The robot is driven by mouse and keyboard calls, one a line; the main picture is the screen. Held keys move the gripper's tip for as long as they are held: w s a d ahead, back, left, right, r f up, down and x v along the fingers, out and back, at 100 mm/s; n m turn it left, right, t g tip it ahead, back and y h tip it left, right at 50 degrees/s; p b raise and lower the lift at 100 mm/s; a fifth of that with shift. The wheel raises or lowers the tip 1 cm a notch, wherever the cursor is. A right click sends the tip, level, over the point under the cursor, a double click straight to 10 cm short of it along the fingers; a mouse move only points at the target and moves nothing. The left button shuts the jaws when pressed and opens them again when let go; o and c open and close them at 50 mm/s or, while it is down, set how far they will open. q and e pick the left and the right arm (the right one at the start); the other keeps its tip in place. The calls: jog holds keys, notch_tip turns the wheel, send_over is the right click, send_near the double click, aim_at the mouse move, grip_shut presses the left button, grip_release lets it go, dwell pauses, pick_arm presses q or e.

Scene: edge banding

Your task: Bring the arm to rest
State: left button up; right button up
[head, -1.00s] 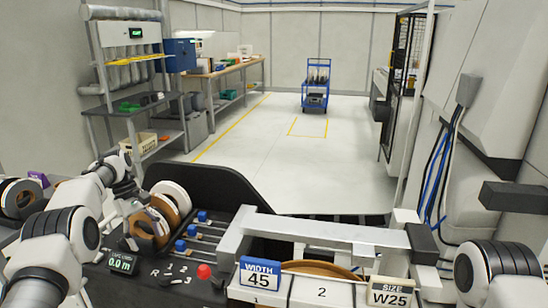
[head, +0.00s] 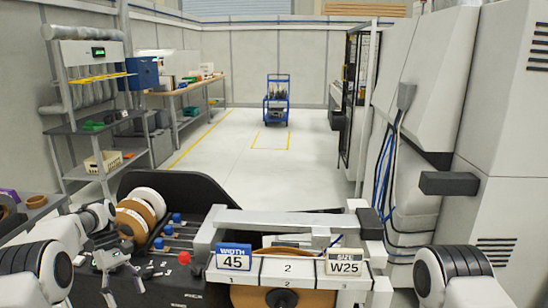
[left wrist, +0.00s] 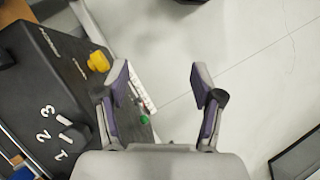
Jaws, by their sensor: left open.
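My left arm comes in at the lower left of the head view. Its gripper (head: 122,284) hangs fingers down in front of the dark machine panel, left of the red button (head: 184,257). In the left wrist view the two fingers (left wrist: 160,76) stand well apart with nothing between them. Pale floor shows below them, and the dark panel (left wrist: 45,95) with a yellow knob (left wrist: 98,61) lies to the left. Of my right arm only a white and black link shows at the lower right of the head view; its gripper is out of view.
Tape rolls (head: 140,212) stand on the machine behind my left gripper. A blue cart (head: 277,100) is far back on open floor.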

pick_arm(q)
jog(key=s+d+f+m+g+y, duration=0.1)
jog(key=s+d+f, duration=0.4)
jog(key=s+f, duration=0.5)
jog(key=s+d+f+m+g+y, duration=0.15)
jog(key=s+d+f, duration=0.35)
jog(key=s+f, duration=0.5)
jog(key=s+d+f+m+t+y, duration=0.15)
jog(key=s+m+t, duration=0.4)
jog(key=s, duration=1.65)
jog(key=w+m, duration=0.1)
jog(key=w+m+t, duration=0.1)
jog(key=w, duration=0.1)
jog(key=w+m, duration=0.1)
jog(key=shift+w+d+f+t, duration=0.1)
jog(key=shift+w+d+t, duration=0.1)
jog(key=shift+d+t, duration=0.15)
